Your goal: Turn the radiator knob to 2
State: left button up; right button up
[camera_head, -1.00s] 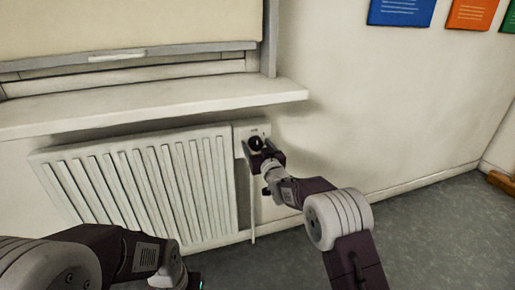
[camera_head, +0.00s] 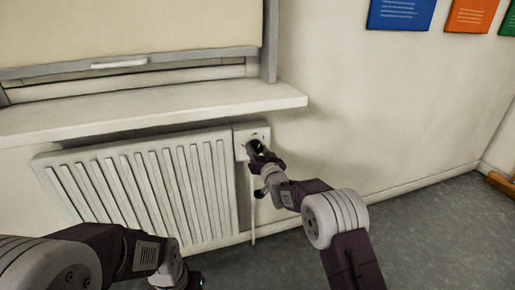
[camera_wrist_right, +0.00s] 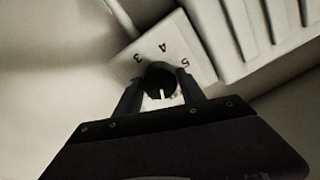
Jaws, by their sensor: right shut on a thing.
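The radiator knob (camera_wrist_right: 160,80) is a dark round knob with a white mark, on a pale plate (camera_wrist_right: 150,52). In the right wrist view the mark points toward the bottom of the picture; the figures 3, 4 and 5 show upside down on the plate's far side. No 2 is visible. My right gripper (camera_wrist_right: 160,88) has its fingers on either side of the knob and is shut on it. In the head view, my right gripper (camera_head: 257,152) covers most of the knob, at the radiator's upper right. Only the edge of my left gripper (camera_head: 193,280) shows at the bottom.
The white ribbed radiator (camera_head: 150,185) hangs left of the knob, under a protruding window sill (camera_head: 150,112). A thin pipe (camera_head: 252,215) runs down below the plate.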

jog(key=m+p, duration=0.1)
jog(key=m, duration=0.3)
jog(key=shift+m+p, duration=0.3)
jog(key=shift+p, duration=0.05)
jog(key=m+p, duration=0.1)
jog(key=m, duration=0.3)
jog(key=shift+p, duration=0.35)
jog(key=m+p, duration=0.1)
jog(key=m, duration=0.4)
jog(key=shift+f+m+p, duration=0.1)
jog(key=shift+m+p, duration=0.55)
jog(key=shift+m, duration=1.15)
jog(key=o, duration=1.4)
jog(key=shift+c, duration=0.2)
